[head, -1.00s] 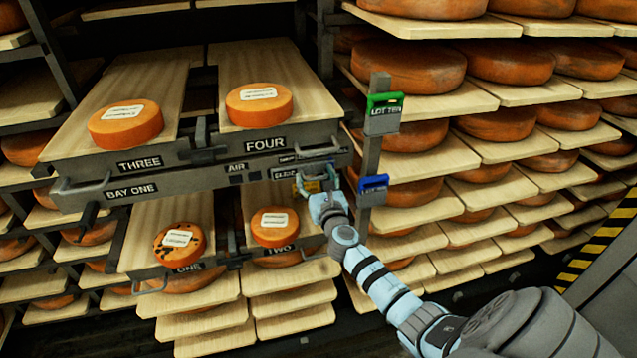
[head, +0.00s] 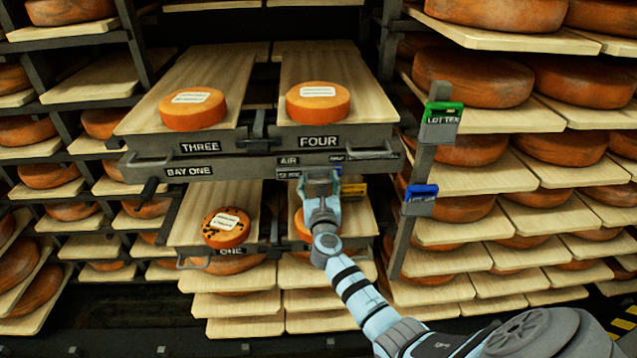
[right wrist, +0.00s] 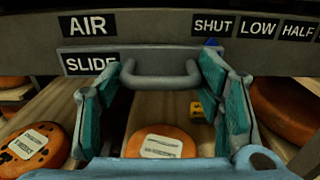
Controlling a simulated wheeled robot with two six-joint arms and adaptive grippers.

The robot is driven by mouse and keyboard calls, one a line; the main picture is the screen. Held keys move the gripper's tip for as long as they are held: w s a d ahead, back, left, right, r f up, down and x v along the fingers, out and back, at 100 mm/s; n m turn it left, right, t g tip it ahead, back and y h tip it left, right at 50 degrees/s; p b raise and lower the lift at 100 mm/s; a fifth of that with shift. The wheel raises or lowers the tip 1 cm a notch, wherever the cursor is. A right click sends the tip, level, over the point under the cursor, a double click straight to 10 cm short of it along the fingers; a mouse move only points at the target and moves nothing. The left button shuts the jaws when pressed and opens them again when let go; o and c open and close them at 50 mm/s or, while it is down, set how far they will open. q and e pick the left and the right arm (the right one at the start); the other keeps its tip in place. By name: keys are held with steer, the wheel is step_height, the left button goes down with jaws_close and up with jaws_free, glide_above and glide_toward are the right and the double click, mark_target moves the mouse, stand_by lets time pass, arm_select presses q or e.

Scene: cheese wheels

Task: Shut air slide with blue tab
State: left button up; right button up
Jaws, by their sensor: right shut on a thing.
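The air slide (right wrist: 160,58) is a grey plate marked SLIDE, under the AIR label (right wrist: 88,25) on the BAY ONE rail; the AIR label also shows in the head view (head: 289,160). My right gripper (right wrist: 162,75) is shut on the slide's grey bar handle (right wrist: 160,80), one finger at each end. The blue tab (right wrist: 211,42) peeks out just under the SHUT label (right wrist: 213,25), above the right finger and partly hidden by it. In the head view my right gripper (head: 322,185) covers most of the slide. My left gripper is out of view.
A post (head: 405,225) with green (head: 441,112) and blue (head: 421,192) tags stands further right. Cheese wheels THREE (head: 192,110) and FOUR (head: 318,104) sit on boards above; ONE (head: 226,228) is below left.

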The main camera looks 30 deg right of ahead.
steer(key=o, duration=1.3)
steer(key=shift+o, duration=1.4)
steer(key=shift+w+a, duration=0.1)
steer(key=shift+o, duration=0.7)
steer(key=shift+w+a+f, duration=0.1)
steer(key=shift+w+f, duration=0.1)
steer(key=shift+s, duration=0.25)
steer(key=v, duration=1.1)
steer(key=shift+s+r, duration=0.2)
steer(key=shift+s, duration=0.15)
